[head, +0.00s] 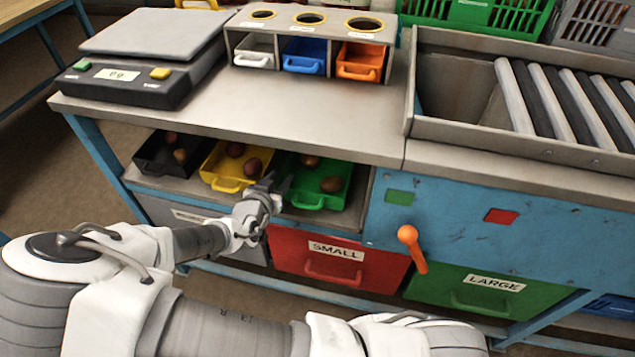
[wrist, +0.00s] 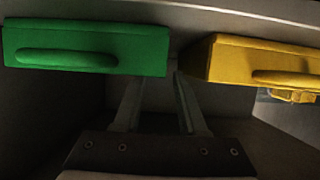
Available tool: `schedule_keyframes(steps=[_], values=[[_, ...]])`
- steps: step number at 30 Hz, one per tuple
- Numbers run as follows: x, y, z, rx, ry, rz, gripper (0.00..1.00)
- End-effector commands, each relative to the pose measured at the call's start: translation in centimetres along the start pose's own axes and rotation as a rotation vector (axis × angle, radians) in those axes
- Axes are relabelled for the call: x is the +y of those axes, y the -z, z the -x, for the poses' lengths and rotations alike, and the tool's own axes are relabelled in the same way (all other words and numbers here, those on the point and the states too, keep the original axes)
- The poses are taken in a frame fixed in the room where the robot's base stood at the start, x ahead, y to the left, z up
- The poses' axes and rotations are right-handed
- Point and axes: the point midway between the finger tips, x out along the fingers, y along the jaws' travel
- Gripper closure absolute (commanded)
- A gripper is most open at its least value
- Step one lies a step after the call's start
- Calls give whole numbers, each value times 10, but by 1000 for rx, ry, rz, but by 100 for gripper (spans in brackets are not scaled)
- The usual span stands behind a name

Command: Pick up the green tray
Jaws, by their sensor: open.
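The green tray (head: 309,199) sits in the shelf under the worktop, right of the yellow tray, with a few brown potato-like items in it. In the wrist view its front and bar handle (wrist: 65,59) show at upper left. My gripper (head: 272,184) is at the front of the shelf, by the left side of the green tray and near the yellow tray. In the wrist view my gripper (wrist: 157,80) is open, with nothing between its fingers. Its tips lie near the gap between the two trays. I cannot tell whether a finger touches the green tray.
The yellow tray (head: 225,184) and a black tray (head: 152,167) stand left in the same shelf. The worktop (head: 270,110) overhangs them. Below are a red SMALL drawer (head: 310,262) and a green LARGE drawer (head: 450,300). An orange lever (head: 411,245) sticks out at right.

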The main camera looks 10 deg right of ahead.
Motion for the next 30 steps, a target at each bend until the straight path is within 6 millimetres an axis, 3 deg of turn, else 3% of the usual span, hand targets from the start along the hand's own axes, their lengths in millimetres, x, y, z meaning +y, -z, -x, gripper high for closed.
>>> schedule_keyframes(steps=[8, 16, 25, 26, 30], values=[[0, 1, -22, 0, 0, -1, 59], [-2, 9, -60, 0, 0, -1, 59], [-2, 11, -66, -1, 1, 1, 59], [-2, 11, -65, -1, 1, 1, 61], [-2, 11, -65, -1, 1, 1, 86]])
